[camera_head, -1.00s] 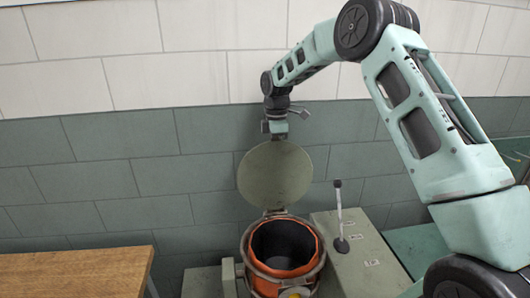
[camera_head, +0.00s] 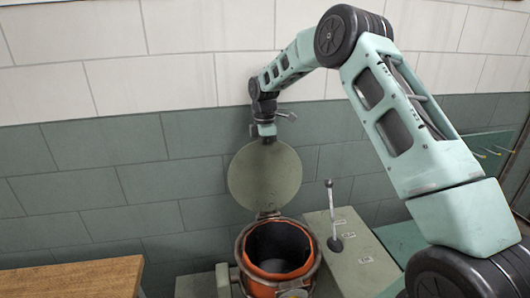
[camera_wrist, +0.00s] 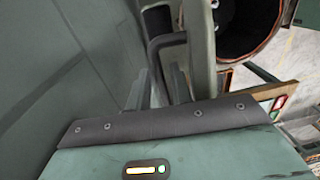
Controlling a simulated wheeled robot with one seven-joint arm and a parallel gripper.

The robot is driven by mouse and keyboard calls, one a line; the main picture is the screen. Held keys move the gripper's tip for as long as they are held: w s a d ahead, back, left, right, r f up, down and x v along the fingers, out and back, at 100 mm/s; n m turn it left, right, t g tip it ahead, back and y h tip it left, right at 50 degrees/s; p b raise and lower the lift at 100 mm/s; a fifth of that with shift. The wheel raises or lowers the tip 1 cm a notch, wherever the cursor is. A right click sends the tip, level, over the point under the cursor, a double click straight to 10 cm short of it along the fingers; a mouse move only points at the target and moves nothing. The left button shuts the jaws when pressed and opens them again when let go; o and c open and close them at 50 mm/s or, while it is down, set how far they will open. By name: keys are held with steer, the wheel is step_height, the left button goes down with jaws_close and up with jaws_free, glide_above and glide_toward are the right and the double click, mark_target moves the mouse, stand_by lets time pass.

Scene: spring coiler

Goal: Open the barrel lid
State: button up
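The round grey-green barrel lid (camera_head: 264,180) stands about upright on its hinge behind the barrel, clear of its mouth. The orange-rimmed barrel (camera_head: 316,262) is open at the top, with a dark inside; its mouth also shows in the wrist view (camera_wrist: 250,25). My gripper (camera_head: 267,138) is at the top edge of the lid. In the wrist view my gripper's fingers (camera_wrist: 158,92) are near the lid's black handle (camera_wrist: 166,42), beside the lid's edge (camera_wrist: 203,50). Whether the fingers grip the handle cannot be made out.
A lever (camera_head: 332,215) rises from a grey machine box (camera_head: 352,262) right of the barrel. A wooden table (camera_head: 75,278) is at the lower left. The tiled wall (camera_head: 120,150) is close behind the lid and my gripper.

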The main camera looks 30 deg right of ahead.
steer(key=shift+f, duration=0.1)
stand_by(0.3)
steer(key=shift+r, duration=0.3)
step_height(320, 180, up, 12)
steer(key=w+b, duration=0.1)
steer(key=b, duration=0.2)
steer(key=shift+d+f, duration=0.15)
steer(key=shift+f, duration=0.05)
